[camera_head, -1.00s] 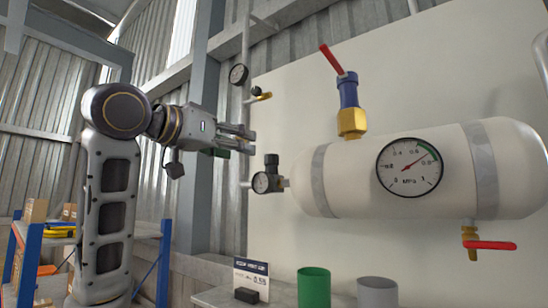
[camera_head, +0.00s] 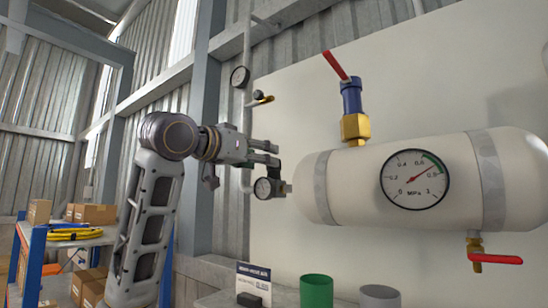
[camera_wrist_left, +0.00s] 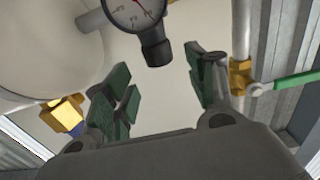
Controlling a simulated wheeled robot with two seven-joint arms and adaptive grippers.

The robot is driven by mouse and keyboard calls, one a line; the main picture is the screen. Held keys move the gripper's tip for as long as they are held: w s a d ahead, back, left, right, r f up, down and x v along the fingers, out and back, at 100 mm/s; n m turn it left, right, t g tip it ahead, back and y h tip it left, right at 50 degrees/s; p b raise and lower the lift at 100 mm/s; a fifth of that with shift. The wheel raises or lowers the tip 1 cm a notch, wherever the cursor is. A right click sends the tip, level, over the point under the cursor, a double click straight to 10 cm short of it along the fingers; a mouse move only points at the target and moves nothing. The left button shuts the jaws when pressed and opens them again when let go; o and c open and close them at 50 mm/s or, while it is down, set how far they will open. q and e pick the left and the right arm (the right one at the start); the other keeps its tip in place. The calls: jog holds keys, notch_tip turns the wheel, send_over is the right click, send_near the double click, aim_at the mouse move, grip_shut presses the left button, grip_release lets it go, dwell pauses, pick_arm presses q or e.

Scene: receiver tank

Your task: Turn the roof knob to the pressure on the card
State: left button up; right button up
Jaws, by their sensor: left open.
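The small regulator (camera_head: 268,188) with a round dial sits on the pipe left of the tank. Its black knob (camera_head: 274,168) stands on top, partly covered by my left gripper (camera_head: 277,152). In the left wrist view the picture is turned over, and the knob (camera_wrist_left: 155,50) hangs below the dial. My open left gripper (camera_wrist_left: 163,92) has green-padded fingers to either side, with the knob just beyond the tips; I cannot tell whether they touch. The card (camera_head: 253,278) stands on the bench, its figure too small to read surely. My right gripper is not in view.
The white tank (camera_head: 340,185) has a large gauge (camera_head: 414,179), needle near 0.8. A blue-and-brass valve (camera_head: 353,110) stands on it; a red-handled one (camera_head: 489,259) is below. A green cup (camera_head: 316,291) and a grey cup (camera_head: 379,297) stand on the bench.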

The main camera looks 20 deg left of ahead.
pick_arm(q)
jog(key=shift+p+x, duration=0.95)
jog(key=shift+x, duration=2.25)
jog(key=c, duration=1)
jog(key=shift+c, duration=0.2)
jog(key=shift+h, duration=0.3)
jog(key=shift+m+g+h, duration=0.3)
jog(key=shift+m+h, duration=0.1)
jog(key=shift+m, duration=0.1)
jog(key=shift+m+g+h, duration=1.5)
jog(key=shift+m+h, duration=0.1)
jog(key=shift+h, duration=0.6)
jog(key=shift+m+g+h, duration=2.3)
jog(key=shift+m+g, duration=0.4)
jog(key=shift+g, duration=0.6)
jog(key=shift+m+g, duration=0.4)
jog(key=shift+g, duration=0.1)
